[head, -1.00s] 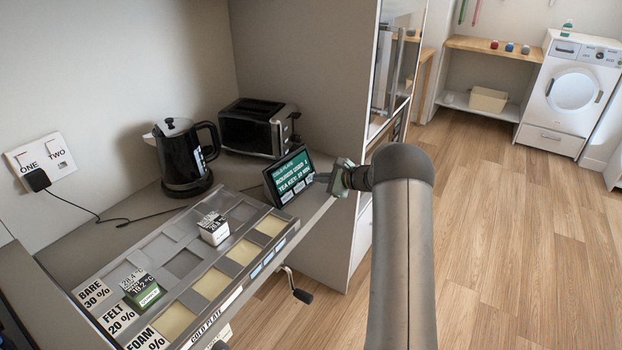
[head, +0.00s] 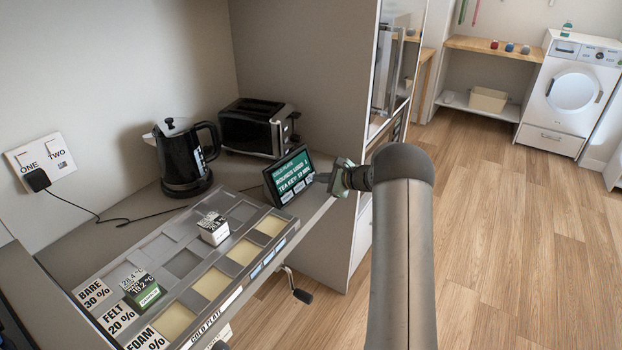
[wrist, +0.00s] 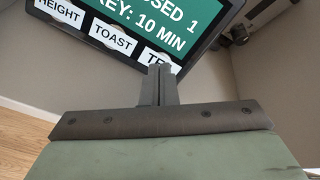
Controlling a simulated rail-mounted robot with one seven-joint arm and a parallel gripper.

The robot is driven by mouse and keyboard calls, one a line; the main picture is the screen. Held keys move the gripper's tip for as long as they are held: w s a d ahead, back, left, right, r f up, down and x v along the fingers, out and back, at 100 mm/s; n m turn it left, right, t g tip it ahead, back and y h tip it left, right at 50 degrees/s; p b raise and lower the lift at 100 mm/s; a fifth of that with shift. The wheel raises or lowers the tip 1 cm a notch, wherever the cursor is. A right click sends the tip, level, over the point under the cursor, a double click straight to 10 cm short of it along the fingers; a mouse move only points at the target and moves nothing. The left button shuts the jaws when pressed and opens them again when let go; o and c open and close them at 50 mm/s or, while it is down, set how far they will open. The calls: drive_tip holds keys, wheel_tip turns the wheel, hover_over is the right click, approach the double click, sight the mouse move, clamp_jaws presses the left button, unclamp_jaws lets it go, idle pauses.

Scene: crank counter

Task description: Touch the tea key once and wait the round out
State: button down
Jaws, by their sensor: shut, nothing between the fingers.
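The display panel (head: 289,177) stands tilted on the counter beside the toaster. Its green screen shows white text that includes "TEA KEY: 10 MIN". In the wrist view the screen (wrist: 160,22) reads "...SED 1" and "...EY: 10 MIN". In the head view my gripper (head: 329,178) is at the panel's right side.
A black kettle (head: 183,158) and a toaster (head: 257,127) stand behind the panel. The cold plate tray (head: 187,262) lies in front, with a white block (head: 213,228) and a green-sided block (head: 146,292) on it. A crank (head: 298,290) sticks out at the counter's front edge.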

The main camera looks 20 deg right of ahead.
drive_tip(key=shift+w+a+f+b, duration=0.3)
drive_tip(key=shift+w+a+b, duration=0.05)
drive_tip(key=shift+w, duration=0.2)
drive_tip(key=shift+s+d, duration=0.1)
drive_tip(key=shift+v, duration=2.4)
drive_tip(key=shift+r, duration=0.1)
